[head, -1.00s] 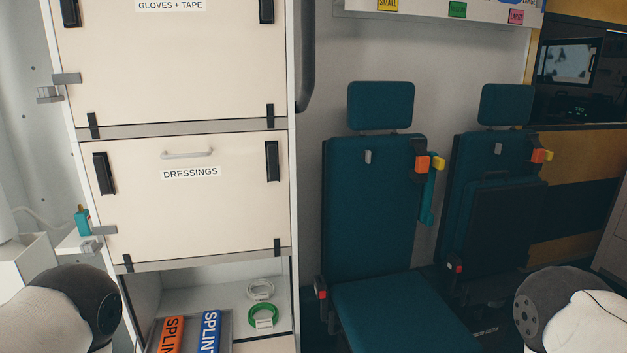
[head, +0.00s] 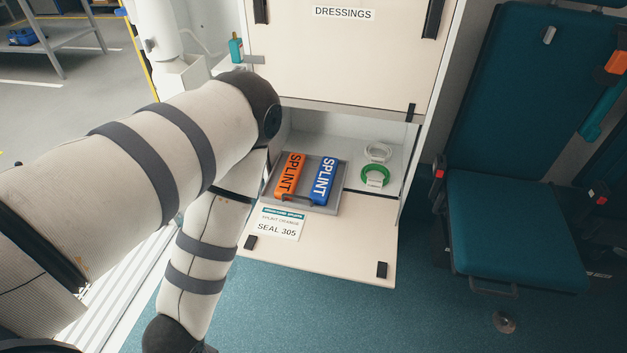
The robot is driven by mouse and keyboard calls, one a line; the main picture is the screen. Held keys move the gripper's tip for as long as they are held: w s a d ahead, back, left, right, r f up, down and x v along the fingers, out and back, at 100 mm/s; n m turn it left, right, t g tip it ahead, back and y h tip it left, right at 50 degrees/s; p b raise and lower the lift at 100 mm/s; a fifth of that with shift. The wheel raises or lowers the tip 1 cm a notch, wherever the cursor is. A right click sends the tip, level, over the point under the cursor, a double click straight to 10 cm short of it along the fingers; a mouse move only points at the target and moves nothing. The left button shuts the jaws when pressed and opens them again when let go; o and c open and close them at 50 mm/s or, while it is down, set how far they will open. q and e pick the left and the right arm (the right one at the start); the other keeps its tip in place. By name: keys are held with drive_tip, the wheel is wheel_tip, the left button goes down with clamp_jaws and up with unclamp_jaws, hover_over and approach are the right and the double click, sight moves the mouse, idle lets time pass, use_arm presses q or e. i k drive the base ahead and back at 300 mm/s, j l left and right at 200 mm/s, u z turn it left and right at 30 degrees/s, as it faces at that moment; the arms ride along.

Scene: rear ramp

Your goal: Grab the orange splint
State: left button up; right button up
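The orange splint (head: 290,174) lies in a grey tray (head: 308,205) in the open bottom compartment of the cabinet. It is marked SPLINT in white letters. A blue splint (head: 324,180) lies beside it on the right in the same tray. My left arm comes in from the left and bends down in front of the cabinet's left side. Its gripper is out of the picture below the bottom edge. My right arm and gripper are not in view. Nothing touches the orange splint as far as I can see.
The compartment's flap (head: 340,250) is folded down flat with a SEAL 305 label (head: 281,224). A green roll (head: 375,174) and a white roll (head: 377,152) lie right of the tray. A teal seat (head: 510,225) stands at right. The blue floor before the flap is clear.

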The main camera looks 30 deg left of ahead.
sight(289, 179)
drive_tip(key=u, duration=1.2)
